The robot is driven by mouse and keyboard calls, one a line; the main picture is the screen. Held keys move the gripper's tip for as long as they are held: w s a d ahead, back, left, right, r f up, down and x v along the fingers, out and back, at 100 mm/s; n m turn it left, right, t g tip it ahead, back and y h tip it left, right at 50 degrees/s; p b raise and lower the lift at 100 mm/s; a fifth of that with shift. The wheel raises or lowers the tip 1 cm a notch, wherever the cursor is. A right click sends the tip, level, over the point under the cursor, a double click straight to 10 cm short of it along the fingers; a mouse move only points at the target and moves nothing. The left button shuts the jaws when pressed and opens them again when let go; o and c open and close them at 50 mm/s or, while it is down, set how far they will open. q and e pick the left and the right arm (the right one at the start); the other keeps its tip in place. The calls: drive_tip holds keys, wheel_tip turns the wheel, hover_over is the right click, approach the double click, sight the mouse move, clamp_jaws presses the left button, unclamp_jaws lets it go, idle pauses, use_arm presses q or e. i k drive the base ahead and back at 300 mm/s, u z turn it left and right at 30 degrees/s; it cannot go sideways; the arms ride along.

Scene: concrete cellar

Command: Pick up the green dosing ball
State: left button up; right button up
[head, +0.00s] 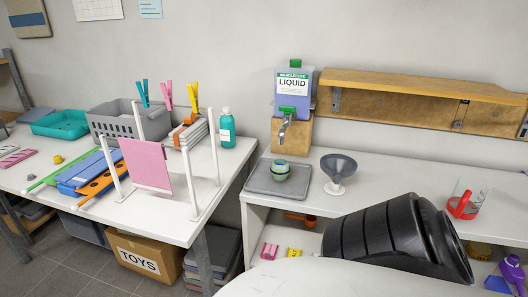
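The green dosing ball (280,174) sits on a grey tray (256,184) at the left end of the white counter. It is light green with a darker band and top. The tap (286,126) of the liquid detergent container (292,91) is above and behind it. Nothing is touching the ball apart from the tray under it. Neither of my grippers shows in the head view.
A grey funnel (338,172) on a white stand is right of the tray, and a red-handled jug (462,204) is farther right. A drying rack with a pink cloth (146,164) stands on the left table. A wooden shelf (418,88) overhangs the counter's back.

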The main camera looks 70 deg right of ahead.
sight(279, 167)
drive_tip(key=z, duration=0.85)
drive_tip(key=i, duration=0.95)
drive_tip(key=z, duration=0.95)
